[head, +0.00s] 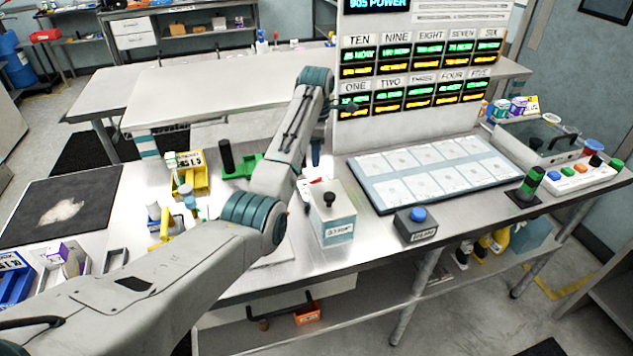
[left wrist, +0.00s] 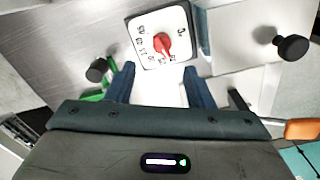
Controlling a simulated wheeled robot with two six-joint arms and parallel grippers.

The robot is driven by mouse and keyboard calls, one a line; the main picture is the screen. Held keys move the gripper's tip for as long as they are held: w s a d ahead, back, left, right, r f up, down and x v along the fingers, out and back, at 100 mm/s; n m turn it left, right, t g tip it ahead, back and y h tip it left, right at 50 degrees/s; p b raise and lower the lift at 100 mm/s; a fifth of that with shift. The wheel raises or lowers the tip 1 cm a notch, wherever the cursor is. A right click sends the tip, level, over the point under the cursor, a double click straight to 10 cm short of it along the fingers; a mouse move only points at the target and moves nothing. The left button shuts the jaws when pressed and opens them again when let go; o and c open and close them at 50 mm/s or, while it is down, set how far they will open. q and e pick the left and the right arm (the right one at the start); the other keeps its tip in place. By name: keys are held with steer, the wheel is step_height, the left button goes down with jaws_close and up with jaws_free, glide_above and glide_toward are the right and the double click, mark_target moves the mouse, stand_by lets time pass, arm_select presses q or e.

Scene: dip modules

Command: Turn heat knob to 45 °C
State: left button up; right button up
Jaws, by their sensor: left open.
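The heat knob (left wrist: 162,45) is red and sits on a white square dial plate (left wrist: 178,22) with dark marks around it, in the upper middle of the left wrist view. The marks are too small to read surely, and I cannot tell which one the knob points at. My left gripper (left wrist: 159,70) is open, its two blue fingers apart. The knob shows between and beyond the fingertips, with nothing gripped. In the head view, a blue finger of my left gripper (head: 316,153) points down behind the white box, and my arm hides much of the dial. My right gripper is not in view.
A white box with a black knob (head: 329,198) stands close beside the dial; its black knob shows in the left wrist view (left wrist: 291,46). A green holder with a black post (head: 227,158) is to the left. A blue-button box (head: 417,222) and a panelled tray (head: 385,207) are to the right.

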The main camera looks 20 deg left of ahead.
mark_target(316, 179)
arm_select(q)
step_height(316, 179, down, 9)
steer(key=p, duration=0.3)
steer(key=shift+s, duration=0.15)
steer(key=shift+f, duration=0.55)
steer(key=c, duration=1)
